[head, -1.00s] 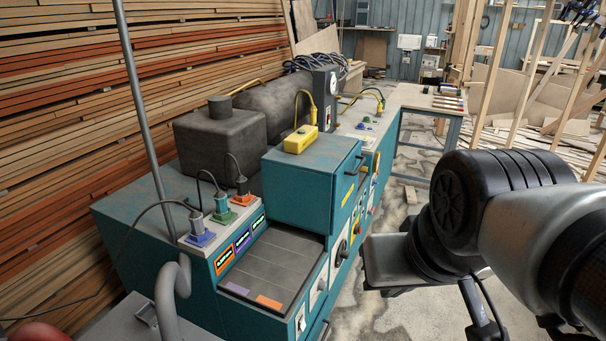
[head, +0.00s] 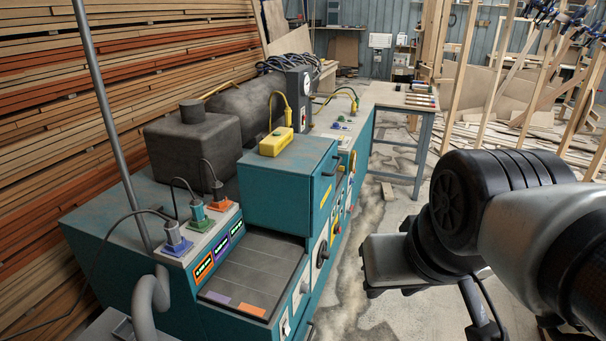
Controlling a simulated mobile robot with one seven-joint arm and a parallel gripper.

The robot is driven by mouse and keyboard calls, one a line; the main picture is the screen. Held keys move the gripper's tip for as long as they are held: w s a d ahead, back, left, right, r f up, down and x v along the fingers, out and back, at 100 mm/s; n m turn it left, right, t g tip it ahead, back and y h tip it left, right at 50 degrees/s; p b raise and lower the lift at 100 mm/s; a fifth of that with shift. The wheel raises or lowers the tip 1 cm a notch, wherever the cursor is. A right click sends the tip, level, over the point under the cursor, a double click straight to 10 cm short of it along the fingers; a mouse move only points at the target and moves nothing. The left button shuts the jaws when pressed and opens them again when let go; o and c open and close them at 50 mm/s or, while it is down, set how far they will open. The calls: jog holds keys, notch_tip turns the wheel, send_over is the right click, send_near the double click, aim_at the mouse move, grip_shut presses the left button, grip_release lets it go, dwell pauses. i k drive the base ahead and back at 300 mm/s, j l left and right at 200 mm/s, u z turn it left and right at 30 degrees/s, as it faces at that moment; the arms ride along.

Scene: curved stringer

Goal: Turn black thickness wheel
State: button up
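A round black wheel (head: 322,252), likely the thickness wheel, sits on a pale panel on the aisle-facing side of the teal machine (head: 280,205). It shows small and at a steep angle. My arm comes in from the right edge, in front of the concrete floor, apart from the wheel with a gap between them. No fingertips of my gripper can be made out. Nothing covers the wheel.
The machine's side also carries a white switch plate (head: 285,326) and several small controls. A yellow box (head: 276,141) and plugged cables sit on top. A workbench (head: 408,100) stands beyond. Concrete floor (head: 370,225) lies open beside the machine. Timber posts (head: 462,75) stand at back right.

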aim_at(323, 255)
jog(key=i+l, duration=0.45)
jog(key=l, duration=0.15)
jog(key=i+l, duration=0.95)
jog(key=l, duration=0.2)
